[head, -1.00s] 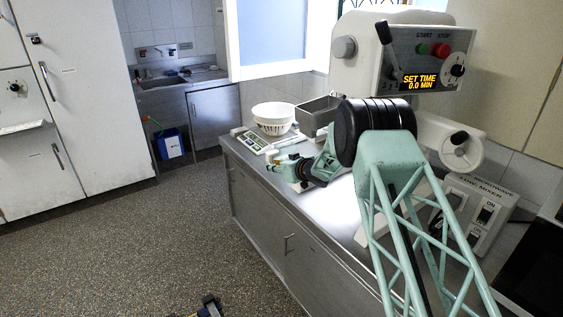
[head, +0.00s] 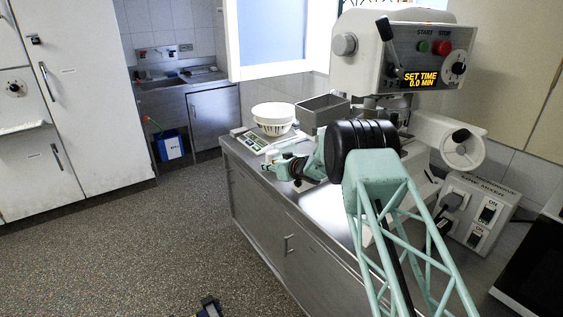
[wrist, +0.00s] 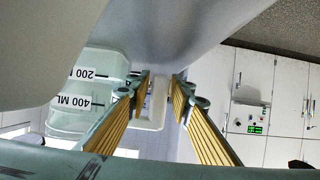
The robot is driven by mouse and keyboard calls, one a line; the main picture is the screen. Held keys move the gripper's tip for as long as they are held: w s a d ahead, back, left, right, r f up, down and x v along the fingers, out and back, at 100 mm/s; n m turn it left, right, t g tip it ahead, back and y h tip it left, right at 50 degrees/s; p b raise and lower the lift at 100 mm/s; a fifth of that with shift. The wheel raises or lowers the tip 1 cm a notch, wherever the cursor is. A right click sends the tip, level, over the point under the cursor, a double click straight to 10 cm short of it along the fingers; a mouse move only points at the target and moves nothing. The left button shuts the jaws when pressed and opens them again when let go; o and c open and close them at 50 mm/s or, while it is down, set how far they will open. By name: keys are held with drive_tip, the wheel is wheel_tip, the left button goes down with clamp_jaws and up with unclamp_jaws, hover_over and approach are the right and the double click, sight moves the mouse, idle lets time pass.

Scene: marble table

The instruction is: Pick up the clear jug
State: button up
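The clear jug (wrist: 90,105) shows at the left of the wrist view, with upside-down 200 ML and 400 ML markings. My gripper (wrist: 161,82) is open, its two yellow-ridged fingers spread apart just right of the jug's body. A pale upright part (wrist: 155,108) shows in the gap between the fingers; it may be the jug's handle, and I cannot tell whether either finger touches it. In the head view my gripper (head: 277,164) is low over the counter's left edge, and I cannot make out the jug there.
On the steel counter (head: 325,207), a white bowl (head: 273,113) sits on a scale (head: 262,140), beside a grey metal tray (head: 322,112). A large white mixer (head: 410,50) stands behind my arm. A switch box (head: 480,213) and a black appliance (head: 540,265) are at right.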

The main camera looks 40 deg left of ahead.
clamp_jaws()
drive_tip(key=shift+r+p, duration=0.3)
drive_tip(key=shift+r, duration=0.05)
idle(0.4)
drive_tip(key=shift+r+p, duration=0.5)
drive_tip(key=s+a+b, duration=0.1)
drive_tip(key=s+a, duration=0.2)
drive_tip(key=s, duration=0.7)
drive_tip(key=s+a+b, duration=0.1)
drive_tip(key=s+a, duration=0.2)
drive_tip(key=s, duration=0.7)
drive_tip(key=s+a+b, duration=0.2)
drive_tip(key=s+a, duration=0.1)
drive_tip(key=s, duration=0.7)
drive_tip(key=shift+s+a, duration=0.15)
drive_tip(key=shift+s, duration=0.2)
